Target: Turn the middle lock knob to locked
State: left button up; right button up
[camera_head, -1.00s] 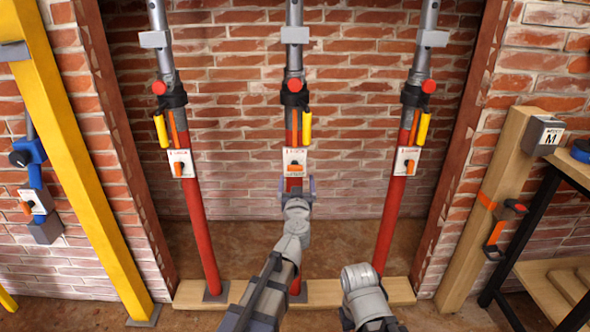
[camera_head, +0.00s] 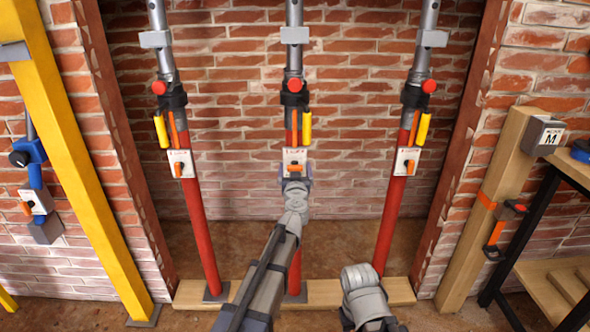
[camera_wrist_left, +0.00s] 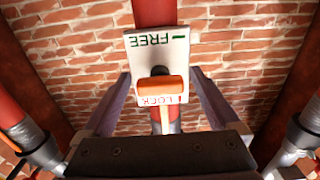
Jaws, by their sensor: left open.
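The middle lock knob is a small orange bar (camera_head: 295,168) on a white plate (camera_head: 294,155) on the middle red prop. In the left wrist view the knob (camera_wrist_left: 162,90) lies across the plate (camera_wrist_left: 150,60), with FREE printed at one end and LOCK at the other, partly covered by the knob. My left gripper (camera_head: 295,182) is just below the plate in the head view. In the left wrist view its open fingers (camera_wrist_left: 165,105) stand on both sides of the knob, apart from it. My right gripper is not visible; only part of my right arm shows.
The left red prop (camera_head: 198,235) and right red prop (camera_head: 391,225) carry similar plates and knobs. Yellow and orange handles hang above the middle plate. A yellow post (camera_head: 85,165) stands left, a wooden post (camera_head: 487,215) right. A brick wall is behind.

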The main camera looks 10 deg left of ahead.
pick_arm(q)
jog(key=c, duration=1.4)
